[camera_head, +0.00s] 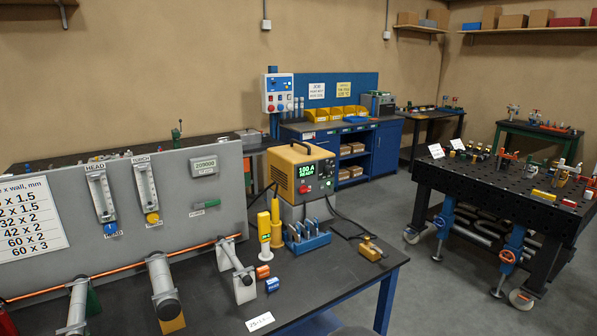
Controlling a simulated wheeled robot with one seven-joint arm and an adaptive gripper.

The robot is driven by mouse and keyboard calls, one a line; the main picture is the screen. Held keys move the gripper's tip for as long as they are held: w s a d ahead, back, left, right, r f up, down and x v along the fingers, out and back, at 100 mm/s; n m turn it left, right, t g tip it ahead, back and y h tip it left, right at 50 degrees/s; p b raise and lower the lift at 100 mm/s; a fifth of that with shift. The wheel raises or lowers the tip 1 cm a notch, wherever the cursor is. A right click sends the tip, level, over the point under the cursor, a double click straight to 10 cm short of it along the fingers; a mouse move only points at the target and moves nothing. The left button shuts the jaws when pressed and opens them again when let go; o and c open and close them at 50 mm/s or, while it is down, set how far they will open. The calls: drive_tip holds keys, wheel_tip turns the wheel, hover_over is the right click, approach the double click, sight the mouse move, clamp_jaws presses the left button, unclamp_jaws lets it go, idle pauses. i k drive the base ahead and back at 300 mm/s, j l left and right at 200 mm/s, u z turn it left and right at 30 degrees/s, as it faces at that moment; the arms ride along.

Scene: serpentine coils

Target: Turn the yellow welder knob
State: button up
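The yellow welder (289,166) stands on a grey stand at the back of the near dark workbench. Its dark front panel faces right, with a lit display (307,170) reading about 150 A and a red control (305,189) below it. Other small controls on the panel are too small to tell apart. A yellow knob (153,218) also sits under the flow tube marked TORCH on the grey panel. A blue knob (110,229) sits under the tube marked HEAD. My gripper is not in view.
The workbench (345,283) holds a blue rack (306,240), yellow upright cylinders (270,229), a brass-coloured block (371,249) and a cable. The grey panel (60,180) with a copper tube fills the left. A black fixture table (500,185) stands right, with open floor between.

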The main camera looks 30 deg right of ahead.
sight(327, 169)
drive_tip(key=i+l+u, duration=0.1)
drive_tip(key=l, duration=0.55)
drive_tip(key=i+l+u, duration=0.1)
drive_tip(key=l, duration=0.55)
drive_tip(key=i+l+u, duration=0.1)
drive_tip(key=i+l, duration=0.15)
drive_tip(key=l, duration=0.4)
drive_tip(key=i+l+u, duration=0.15)
drive_tip(key=l, duration=0.55)
drive_tip(key=l+u, duration=0.1)
drive_tip(key=l, duration=0.55)
